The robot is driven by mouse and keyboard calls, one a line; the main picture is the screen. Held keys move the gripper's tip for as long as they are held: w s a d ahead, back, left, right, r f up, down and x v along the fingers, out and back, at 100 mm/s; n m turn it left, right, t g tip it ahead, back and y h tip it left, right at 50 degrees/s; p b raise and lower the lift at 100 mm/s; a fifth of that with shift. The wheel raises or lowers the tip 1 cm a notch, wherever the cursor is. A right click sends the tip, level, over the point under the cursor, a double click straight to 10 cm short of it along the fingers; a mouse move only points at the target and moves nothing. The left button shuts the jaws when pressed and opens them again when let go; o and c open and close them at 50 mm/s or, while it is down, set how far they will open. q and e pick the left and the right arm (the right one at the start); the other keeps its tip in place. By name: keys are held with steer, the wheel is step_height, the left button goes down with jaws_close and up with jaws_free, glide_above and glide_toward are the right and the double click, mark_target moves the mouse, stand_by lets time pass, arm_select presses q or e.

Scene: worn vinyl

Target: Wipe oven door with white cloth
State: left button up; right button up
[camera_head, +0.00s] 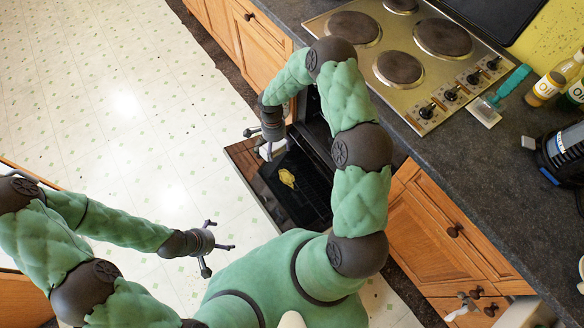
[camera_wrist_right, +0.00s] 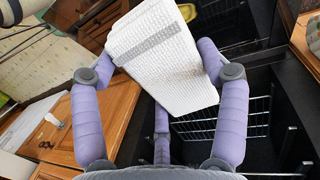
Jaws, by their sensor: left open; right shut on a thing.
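The oven door (camera_head: 262,182) hangs open below the hob, with a dark inner face and a brown outer edge. A yellow patch (camera_head: 288,178) shows on the dark face. My right gripper (camera_head: 268,138) is above the door's far end, shut on the white cloth (camera_head: 272,150). In the right wrist view the folded white cloth (camera_wrist_right: 165,60), with a grey stripe, is between the fingers of my right gripper (camera_wrist_right: 162,75). It hides part of what lies behind. Whether it touches the door cannot be told. My left gripper (camera_head: 217,245) is open and empty over the floor.
The hob (camera_head: 405,60) is set in the dark counter (camera_head: 470,155). A teal-handled brush (camera_head: 500,95), bottles (camera_head: 545,88) and a dark appliance (camera_head: 562,150) stand on it. Wooden cabinets (camera_head: 430,220) flank the oven, whose wire rack (camera_wrist_right: 245,122) shows. The speckled floor (camera_head: 110,100) is clear at left.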

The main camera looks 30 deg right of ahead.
steer(key=s+d+f+m+t+y, duration=0.1)
steer(key=d+f+m, duration=0.1)
steer(key=f+m, duration=0.4)
steer(key=s+d+f+m+y, duration=0.2)
steer(key=f+m, duration=0.4)
steer(key=f, duration=0.4)
steer(key=shift+s+d+f+m+t+b, duration=0.2)
steer(key=shift+d+m+t+b, duration=0.15)
steer(key=shift+d, duration=0.2)
steer(key=shift+a, duration=0.1)
steer(key=shift+b+x, duration=1.8)
steer(key=shift+x, duration=0.75)
steer(key=shift+w, duration=0.1)
steer(key=w+b, duration=0.5)
steer(key=w, duration=0.2)
steer(key=shift+a+f, duration=0.1)
steer(key=shift+f, duration=0.05)
steer(key=shift+w, duration=0.35)
